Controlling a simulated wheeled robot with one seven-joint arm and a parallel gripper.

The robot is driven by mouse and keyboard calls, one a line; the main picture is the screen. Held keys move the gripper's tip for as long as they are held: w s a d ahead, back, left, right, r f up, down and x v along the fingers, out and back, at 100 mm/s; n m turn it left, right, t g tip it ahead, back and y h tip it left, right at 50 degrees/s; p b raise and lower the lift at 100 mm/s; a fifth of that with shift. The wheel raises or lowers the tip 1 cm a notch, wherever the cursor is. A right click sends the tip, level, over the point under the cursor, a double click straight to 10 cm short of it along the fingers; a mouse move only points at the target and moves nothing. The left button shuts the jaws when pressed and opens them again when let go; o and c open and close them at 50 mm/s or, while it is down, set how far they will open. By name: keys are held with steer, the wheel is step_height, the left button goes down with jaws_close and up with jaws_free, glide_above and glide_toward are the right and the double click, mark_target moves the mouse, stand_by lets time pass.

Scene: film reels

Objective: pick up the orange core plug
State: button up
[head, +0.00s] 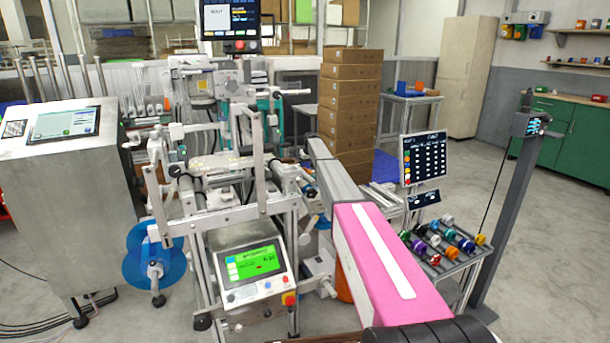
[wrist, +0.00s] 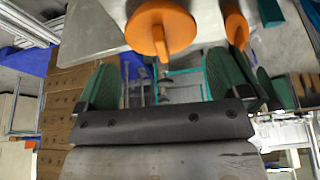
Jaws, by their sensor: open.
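In the wrist view, an orange round piece with a short stem (wrist: 160,27) shows at the top centre and looks like an orange core plug. Its stem points down the picture toward the gap between my fingers. A second, similar orange piece (wrist: 235,24) shows to its right, partly behind my right finger. My gripper (wrist: 170,78) is open, its green fingers wide apart with nothing held between them. The orange pieces appear beyond the fingers; I cannot tell the distance. In the head view I cannot make out my gripper.
A rack (head: 463,266) of several coloured plugs stands at the right, below a tilted screen (head: 423,157). The film machine (head: 250,232) fills the centre left, with a steel cabinet (head: 62,190) beside it. Stacked cartons (head: 349,100) stand behind. Floor at the far right is clear.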

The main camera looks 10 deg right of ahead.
mark_target(305, 169)
steer(key=x, duration=0.5)
steer(key=shift+w+a+r, duration=0.15)
steer(key=shift+w, duration=0.15)
steer(key=c, duration=0.5)
steer(key=shift+r, duration=0.2)
